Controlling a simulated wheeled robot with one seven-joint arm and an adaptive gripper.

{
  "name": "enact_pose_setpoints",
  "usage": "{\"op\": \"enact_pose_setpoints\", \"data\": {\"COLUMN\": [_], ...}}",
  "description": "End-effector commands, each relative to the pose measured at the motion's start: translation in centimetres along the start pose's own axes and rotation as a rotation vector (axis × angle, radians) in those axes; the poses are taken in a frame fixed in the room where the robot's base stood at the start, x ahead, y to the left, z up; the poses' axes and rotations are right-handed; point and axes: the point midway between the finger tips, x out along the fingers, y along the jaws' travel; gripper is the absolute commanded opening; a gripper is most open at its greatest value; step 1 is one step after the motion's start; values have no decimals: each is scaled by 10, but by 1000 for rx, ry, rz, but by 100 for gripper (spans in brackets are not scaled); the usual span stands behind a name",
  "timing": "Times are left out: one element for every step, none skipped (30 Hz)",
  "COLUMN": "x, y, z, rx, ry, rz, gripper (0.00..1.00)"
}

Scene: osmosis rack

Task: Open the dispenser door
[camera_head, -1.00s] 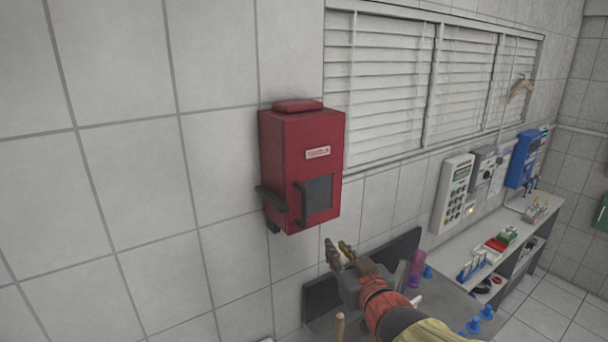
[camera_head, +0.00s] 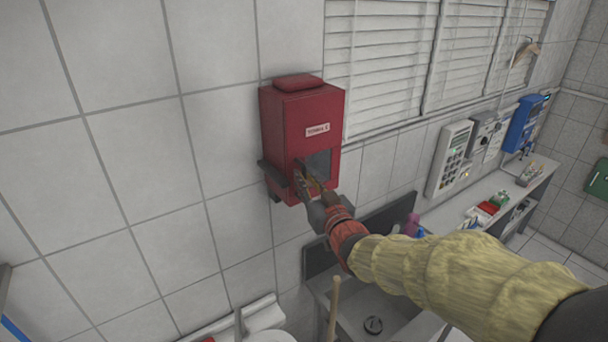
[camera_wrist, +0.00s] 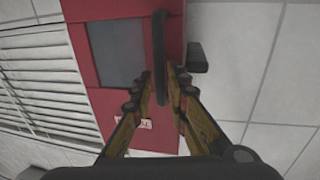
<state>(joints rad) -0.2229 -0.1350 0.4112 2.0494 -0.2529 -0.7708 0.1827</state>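The dispenser is a red box (camera_head: 283,130) mounted on the tiled wall, with a white label and a dark window (camera_head: 319,164) on its front door. The door looks closed. In the wrist view the door (camera_wrist: 143,100) fills the upper middle, with the grey window (camera_wrist: 117,52) at left. A dark vertical handle (camera_wrist: 161,45) stands at the door's edge. My gripper (camera_head: 307,178) is at the handle, and in the wrist view its two fingers (camera_wrist: 166,76) are apart, one on each side of the handle's end. I cannot tell whether they touch it.
A dark bracket (camera_head: 272,172) juts from the dispenser's left side. Below are a sink (camera_head: 375,322) and a wooden stick (camera_head: 333,310). A shelf with small items (camera_head: 487,209) and wall devices (camera_head: 450,158) stand at right. Window blinds (camera_head: 385,75) are above. The wall left of the dispenser is bare.

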Motion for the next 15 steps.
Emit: {"op": "enact_pose_setpoints", "data": {"x": [5, 6, 8, 9, 10, 11, 12, 12, 12, 12, 12, 12, 12, 12, 12], "y": [0, 0, 0, 0, 0, 0, 0, 0, 0, 0, 0, 0, 0, 0, 0], "z": [0, 0, 0, 0, 0, 0, 0, 0, 0, 0, 0, 0, 0, 0, 0], "rx": [0, 0, 0, 0, 0, 0, 0, 0, 0, 0, 0, 0, 0, 0, 0], "ry": [-1, -1, -1, 0, 0, 0, 0, 0, 0, 0, 0, 0, 0, 0, 0], "rz": [-1, 0, 0, 0, 0, 0, 0, 0, 0, 0, 0, 0, 0, 0, 0], "gripper": [16, 16, 16, 16, 16, 16, 16, 16, 16, 16, 16, 16, 16, 16, 14]}}
